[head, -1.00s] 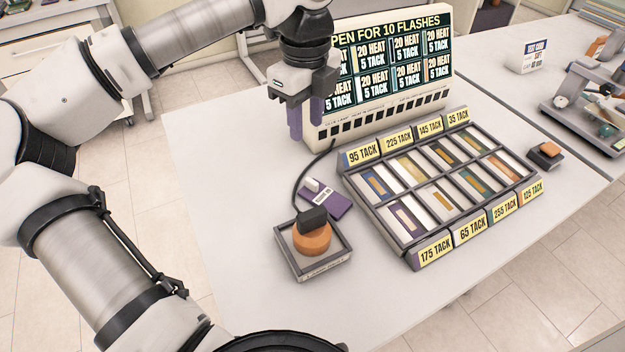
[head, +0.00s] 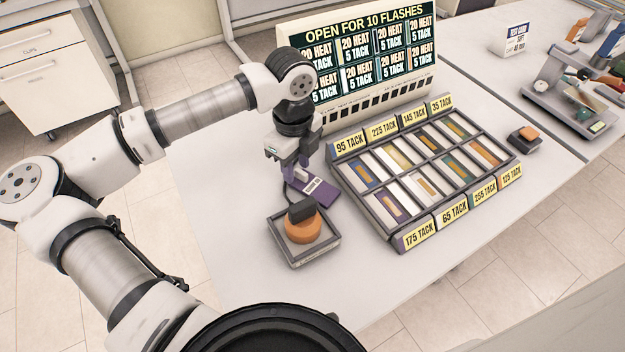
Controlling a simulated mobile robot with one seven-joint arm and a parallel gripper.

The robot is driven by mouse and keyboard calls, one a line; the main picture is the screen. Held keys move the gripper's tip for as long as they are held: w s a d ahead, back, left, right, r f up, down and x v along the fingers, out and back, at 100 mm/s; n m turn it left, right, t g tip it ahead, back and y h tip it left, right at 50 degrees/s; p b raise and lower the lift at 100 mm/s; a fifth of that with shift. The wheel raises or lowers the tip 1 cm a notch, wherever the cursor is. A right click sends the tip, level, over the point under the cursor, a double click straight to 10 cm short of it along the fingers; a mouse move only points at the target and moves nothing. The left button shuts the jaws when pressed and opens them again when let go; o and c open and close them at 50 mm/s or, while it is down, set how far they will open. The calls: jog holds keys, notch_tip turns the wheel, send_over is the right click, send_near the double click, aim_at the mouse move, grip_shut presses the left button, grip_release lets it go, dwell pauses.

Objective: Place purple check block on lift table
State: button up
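The purple check block (head: 321,190) lies flat on the white table, with a pale label on top. No thing is clearly marked as the lift table. A grey metal stand with a flat base (head: 570,100) is on the far right table and may be it.
A grey square tray (head: 322,252) with an orange disc (head: 303,229) and dark block stands just in front of the check block. The sample rack (head: 395,238) is close on the right, with the sign board (head: 400,90) behind.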

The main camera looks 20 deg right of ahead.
jog(key=shift+f, duration=0.1)
jog(key=shift+c, duration=0.3)
grip_shut()
notch_tip(320, 180, up, 20)
jog(key=b, duration=0.4)
